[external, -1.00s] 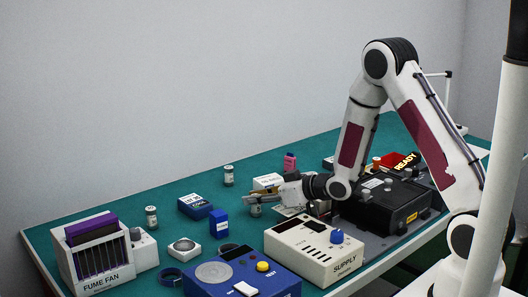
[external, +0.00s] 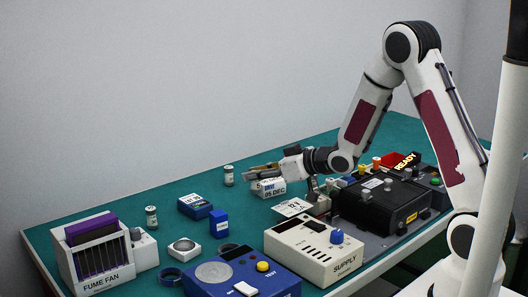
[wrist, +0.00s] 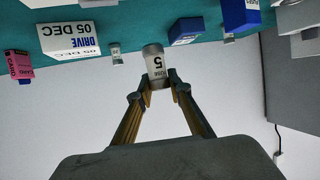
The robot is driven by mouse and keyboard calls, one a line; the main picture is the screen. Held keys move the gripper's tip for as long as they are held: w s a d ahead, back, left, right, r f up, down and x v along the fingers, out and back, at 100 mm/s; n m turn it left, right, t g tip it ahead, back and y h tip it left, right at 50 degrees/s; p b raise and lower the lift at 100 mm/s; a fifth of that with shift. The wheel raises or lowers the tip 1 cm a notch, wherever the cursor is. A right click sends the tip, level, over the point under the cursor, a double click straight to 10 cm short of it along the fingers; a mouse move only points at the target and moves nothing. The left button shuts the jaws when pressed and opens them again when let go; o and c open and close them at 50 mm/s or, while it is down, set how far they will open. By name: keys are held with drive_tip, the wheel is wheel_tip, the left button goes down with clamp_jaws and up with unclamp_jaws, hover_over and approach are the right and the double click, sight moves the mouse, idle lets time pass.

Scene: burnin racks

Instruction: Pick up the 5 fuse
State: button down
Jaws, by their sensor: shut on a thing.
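The 5 fuse (wrist: 155,65) is a small pale cylinder with a dark "5" on its label. In the wrist view it sits between the fingertips of my gripper (wrist: 160,86), which is shut on it. In the external view my gripper (external: 262,170) is above the bench, in front of or over the white DRIVE 05 DEC box (external: 269,188). The fuse is too small to make out clearly there.
Two similar fuses stand on the green bench, one at the back (external: 229,176) and one further left (external: 151,217). Blue boxes (external: 195,206), the SUPPLY unit (external: 313,250), the FUME FAN rack (external: 100,255) and a black case (external: 382,205) stand around. The back left of the bench is clear.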

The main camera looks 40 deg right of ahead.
drive_tip(key=shift+r, duration=1.5)
